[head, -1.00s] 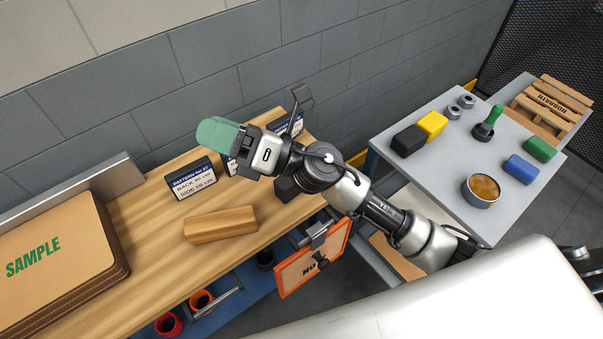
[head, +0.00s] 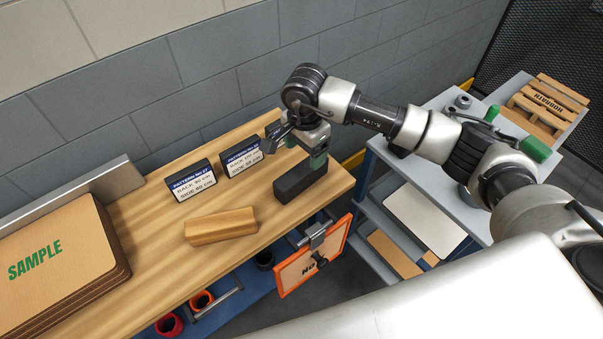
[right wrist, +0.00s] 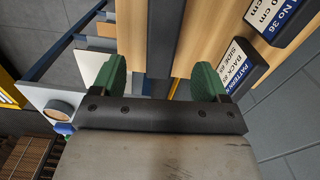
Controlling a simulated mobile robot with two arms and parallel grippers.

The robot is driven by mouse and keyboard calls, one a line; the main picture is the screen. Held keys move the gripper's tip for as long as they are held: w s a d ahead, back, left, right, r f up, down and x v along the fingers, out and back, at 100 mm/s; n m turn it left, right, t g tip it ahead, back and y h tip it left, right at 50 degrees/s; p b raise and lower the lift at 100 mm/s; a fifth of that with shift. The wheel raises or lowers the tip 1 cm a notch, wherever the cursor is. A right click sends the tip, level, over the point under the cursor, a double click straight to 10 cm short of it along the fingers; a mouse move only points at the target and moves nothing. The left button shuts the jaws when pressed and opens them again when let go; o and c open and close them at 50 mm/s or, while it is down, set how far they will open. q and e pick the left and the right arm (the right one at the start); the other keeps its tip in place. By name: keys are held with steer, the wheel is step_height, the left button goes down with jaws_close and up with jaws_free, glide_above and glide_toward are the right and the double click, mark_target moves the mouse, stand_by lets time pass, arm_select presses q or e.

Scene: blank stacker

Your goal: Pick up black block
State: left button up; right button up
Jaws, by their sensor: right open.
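The black block (head: 300,184) lies on the right end of the wooden bench, near its front edge. My right gripper (head: 304,152) is above it, pointing down, with green fingertips, open and empty. In the right wrist view the black block (right wrist: 163,35) runs as a dark bar in line with the gap between the open fingers (right wrist: 157,80). I cannot tell whether the fingertips reach down past its top. My left gripper is not in view.
Two pattern signs (head: 191,181) (head: 240,157) stand behind, left of the block. A wooden block (head: 220,226) lies in front of them. The SAMPLE stack (head: 60,260) is at left. An orange-framed board (head: 312,262) hangs below the bench's front edge.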

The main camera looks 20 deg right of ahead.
mark_target(301, 169)
steer(key=shift+f, duration=0.85)
steer(key=f+p, duration=0.1)
steer(key=f, duration=0.1)
steer(key=a+f+p, duration=0.1)
steer(key=f+p, duration=0.1)
steer(key=shift+d+f, duration=0.1)
steer(key=shift+f, duration=0.65)
steer(key=c, duration=1.1)
steer(key=shift+r, duration=0.1)
steer(key=shift+c, duration=0.8)
steer(key=shift+w, duration=0.1)
